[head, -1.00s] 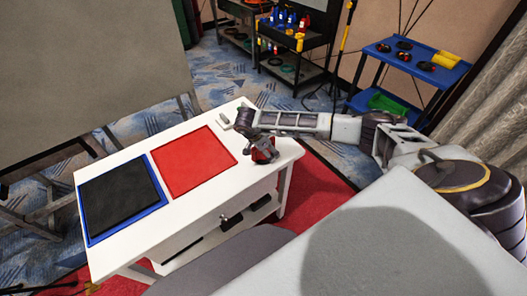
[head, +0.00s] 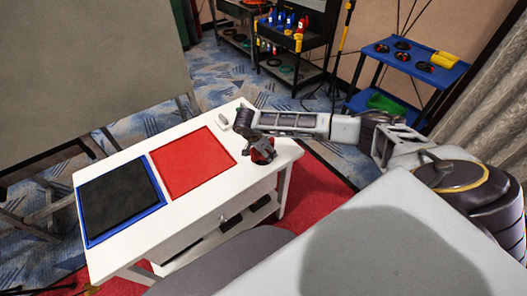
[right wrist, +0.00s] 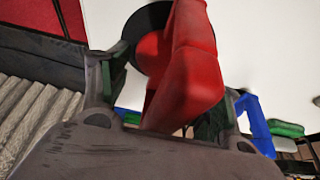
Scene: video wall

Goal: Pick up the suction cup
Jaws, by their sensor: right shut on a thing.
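The suction cup (right wrist: 190,75) is a red handle with a round black pad; it fills the middle of the right wrist view. My right gripper (right wrist: 165,105) is shut on its red handle, with one dark finger on each side. In the head view the suction cup (head: 264,153) shows as a small red patch under my right gripper (head: 261,150), at the far right end of the white table (head: 205,205). I cannot tell whether the cup touches the tabletop. My left gripper is not in view.
A red square mat (head: 193,162) and a black pad with a blue border (head: 120,200) lie on the table. A small grey item (head: 223,120) is near the back edge. A blue cart (head: 415,65) and a black tool cart (head: 290,45) stand behind.

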